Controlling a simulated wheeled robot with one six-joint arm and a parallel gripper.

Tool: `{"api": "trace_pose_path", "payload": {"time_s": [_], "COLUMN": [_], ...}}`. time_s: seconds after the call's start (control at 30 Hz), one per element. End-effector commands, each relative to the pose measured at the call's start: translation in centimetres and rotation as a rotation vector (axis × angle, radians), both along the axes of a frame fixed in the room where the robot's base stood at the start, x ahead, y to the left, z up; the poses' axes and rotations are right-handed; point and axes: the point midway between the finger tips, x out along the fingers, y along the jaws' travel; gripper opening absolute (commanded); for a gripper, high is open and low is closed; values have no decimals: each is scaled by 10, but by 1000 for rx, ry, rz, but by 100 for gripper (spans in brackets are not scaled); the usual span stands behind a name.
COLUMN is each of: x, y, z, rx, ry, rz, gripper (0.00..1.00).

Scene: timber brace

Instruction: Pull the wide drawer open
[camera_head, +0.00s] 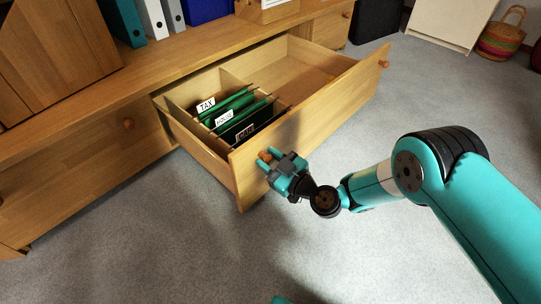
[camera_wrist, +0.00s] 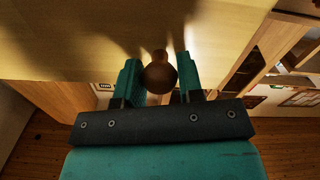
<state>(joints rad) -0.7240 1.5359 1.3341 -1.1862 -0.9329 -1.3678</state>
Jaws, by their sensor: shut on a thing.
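The wide wooden drawer (camera_head: 318,112) stands pulled out of the low cabinet, with its inside showing. Green hanging files (camera_head: 238,104) with labels such as TAX and HOUSE hang in its left part; the right part looks empty. My gripper (camera_head: 268,158) is at the left knob on the drawer front. In the wrist view the round brown knob (camera_wrist: 159,73) sits between the two teal fingers of my gripper (camera_wrist: 160,80), and the fingers are shut on it. A second knob (camera_head: 384,63) is at the right end of the drawer front.
The cabinet (camera_head: 80,150) has a closed front with a knob (camera_head: 128,123) left of the drawer. Binders (camera_head: 152,18) stand on its top. A woven basket (camera_head: 501,36) and a white box (camera_head: 447,22) are at the back right. Grey carpet (camera_head: 150,250) before the drawer is clear.

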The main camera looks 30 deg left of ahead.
Motion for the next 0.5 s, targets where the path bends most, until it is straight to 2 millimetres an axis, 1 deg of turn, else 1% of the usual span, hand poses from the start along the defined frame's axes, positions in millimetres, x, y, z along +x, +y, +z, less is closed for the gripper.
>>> {"api": "trace_pose_path", "payload": {"time_s": [0.37, 0.4, 0.47, 0.5], "x": [-2, -2, -2, -2], "y": [0, 0, 1, 1], "z": [-2, -2, -2, -2], "rx": [-3, -3, -2, -3], "ry": [4, 4, 3, 3], "rz": [3, 3, 3, 4], "gripper": [0, 44, 58, 60]}}
